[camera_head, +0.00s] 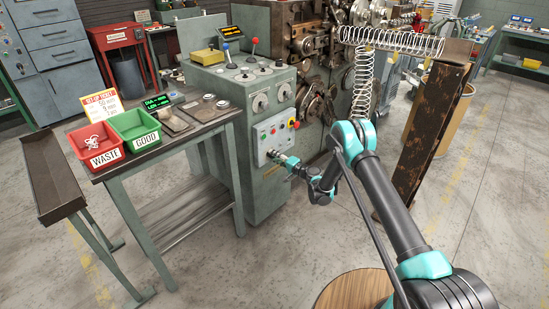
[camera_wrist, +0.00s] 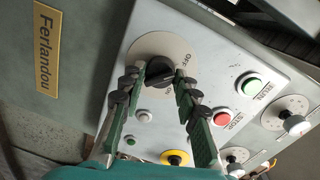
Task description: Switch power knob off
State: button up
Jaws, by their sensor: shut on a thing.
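The black power knob (camera_wrist: 157,68) sits on a round beige plate on the grey control panel (camera_wrist: 215,65) in the wrist view. The knob's exact pointing is partly covered by the fingers. In the head view my gripper (camera_head: 277,158) reaches the lower part of the control panel (camera_head: 262,142) on the green cabinet, and the knob is hidden behind it.
A side table (camera_head: 160,165) with a red bin (camera_head: 96,145) and green bin (camera_head: 135,128) stands left. A rusty post (camera_head: 430,135) stands right of my arm.

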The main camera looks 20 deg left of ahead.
jog(key=shift+d, duration=0.1)
jog(key=o, duration=1.2)
jog(key=shift+c, duration=0.2)
jog(key=v, duration=0.7)
jog(key=shift+d, duration=0.25)
